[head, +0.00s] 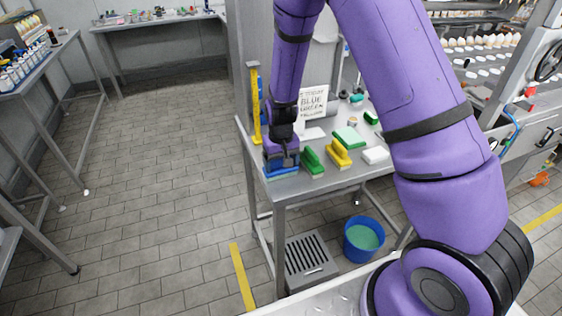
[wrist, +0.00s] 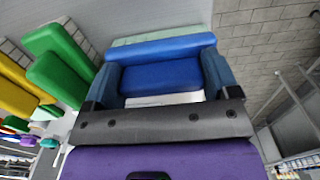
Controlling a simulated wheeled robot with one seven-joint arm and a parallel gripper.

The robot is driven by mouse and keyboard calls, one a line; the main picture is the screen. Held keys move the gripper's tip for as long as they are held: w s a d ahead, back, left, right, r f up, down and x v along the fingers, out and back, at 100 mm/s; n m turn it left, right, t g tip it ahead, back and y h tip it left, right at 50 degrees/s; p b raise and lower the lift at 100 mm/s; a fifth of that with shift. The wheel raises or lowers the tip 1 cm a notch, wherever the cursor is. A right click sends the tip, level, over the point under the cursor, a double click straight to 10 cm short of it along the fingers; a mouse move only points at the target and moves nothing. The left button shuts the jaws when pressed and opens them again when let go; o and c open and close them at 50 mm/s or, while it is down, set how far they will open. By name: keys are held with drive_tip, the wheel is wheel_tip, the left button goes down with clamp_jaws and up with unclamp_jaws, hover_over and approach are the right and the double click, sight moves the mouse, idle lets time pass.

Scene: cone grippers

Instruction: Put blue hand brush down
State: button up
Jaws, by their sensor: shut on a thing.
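My gripper (head: 283,160) is at the near left corner of the metal table (head: 300,188), pointing down. It is shut on the blue hand brush (head: 282,173), which is low at the table top; I cannot tell whether it touches the surface. In the wrist view the blue hand brush (wrist: 160,72) lies between the two fingers of my gripper (wrist: 160,85).
A green brush (head: 312,163) and a yellow brush (head: 338,155) stand just right of the blue one. A white block (head: 375,155) and a sign (head: 312,102) are on the table. A blue bucket (head: 363,240) and a grey grate (head: 311,262) are below.

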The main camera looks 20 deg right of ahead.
drive_tip(key=o, duration=0.8)
drive_tip(key=shift+f, duration=0.1)
wheel_tip(320, 180, up, 13)
drive_tip(key=shift+f, duration=0.2)
drive_tip(key=s+d+r+t, duration=0.1)
drive_tip(key=s+d+r, duration=0.1)
drive_tip(key=s+r, duration=0.55)
drive_tip(key=s+d+r+t, duration=0.2)
drive_tip(key=s+r, duration=0.3)
drive_tip(key=r, duration=0.6)
drive_tip(key=shift+s+d+r+t, duration=0.45)
drive_tip(key=shift+s+r, duration=0.65)
drive_tip(key=shift+s, duration=1.65)
drive_tip(key=shift+s+d+r+t, duration=0.4)
drive_tip(key=shift+s+r, duration=0.7)
drive_tip(key=shift+s, duration=1.65)
drive_tip(key=shift+s+d+r+t, duration=0.25)
drive_tip(key=shift+s+d+r, duration=0.6)
drive_tip(key=shift+s, duration=1.9)
